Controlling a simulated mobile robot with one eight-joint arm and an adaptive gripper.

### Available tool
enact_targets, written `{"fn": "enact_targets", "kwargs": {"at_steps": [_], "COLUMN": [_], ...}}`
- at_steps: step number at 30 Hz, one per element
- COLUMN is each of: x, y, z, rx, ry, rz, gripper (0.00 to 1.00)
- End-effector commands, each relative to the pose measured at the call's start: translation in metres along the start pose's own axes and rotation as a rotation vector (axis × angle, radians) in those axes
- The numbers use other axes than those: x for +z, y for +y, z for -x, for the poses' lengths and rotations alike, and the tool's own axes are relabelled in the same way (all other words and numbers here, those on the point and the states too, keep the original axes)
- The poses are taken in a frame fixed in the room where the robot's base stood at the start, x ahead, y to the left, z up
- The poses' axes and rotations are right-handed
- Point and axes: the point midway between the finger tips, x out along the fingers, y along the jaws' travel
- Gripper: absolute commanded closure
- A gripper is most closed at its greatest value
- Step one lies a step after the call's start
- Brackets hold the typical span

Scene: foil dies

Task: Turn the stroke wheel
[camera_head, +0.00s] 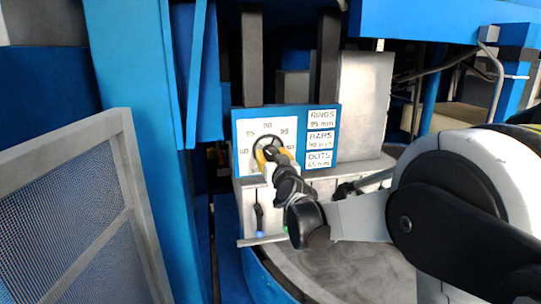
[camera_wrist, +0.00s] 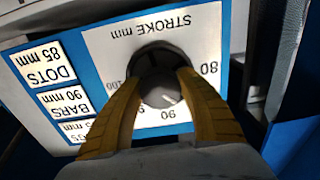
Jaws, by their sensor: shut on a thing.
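The stroke wheel (camera_head: 266,141) is a small dark round wheel on a white dial plate (camera_head: 247,127) set in a blue panel. My gripper (camera_head: 268,154) has yellow fingers. In the wrist view its two fingers (camera_wrist: 159,80) reach to opposite sides of the wheel and are shut on it. The fingers hide part of the scale.
Label cards right of the dial read RINGS 95 mm, BARS 90 mm (camera_head: 321,140) and DOTS 85 mm. A blue post (camera_head: 135,110) and a mesh guard (camera_head: 70,220) stand at left. A grey ledge (camera_head: 262,239) and round metal bed (camera_head: 350,262) lie below the panel.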

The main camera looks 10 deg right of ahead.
Motion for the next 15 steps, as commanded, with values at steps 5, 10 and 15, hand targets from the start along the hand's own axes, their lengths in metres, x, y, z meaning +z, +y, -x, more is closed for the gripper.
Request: {"fn": "enact_targets", "kwargs": {"at_steps": [5, 10, 15], "x": [0.0002, 0.0010, 0.0014], "y": [0.0000, -0.0002, -0.0005], "z": [-0.0002, -0.0002, -0.0003], "rx": [0.000, 0.000, 0.000], "ry": [0.000, 0.000, 0.001], "rz": [-0.021, -0.092, -0.215], "gripper": [0.86, 0.86, 0.86]}}
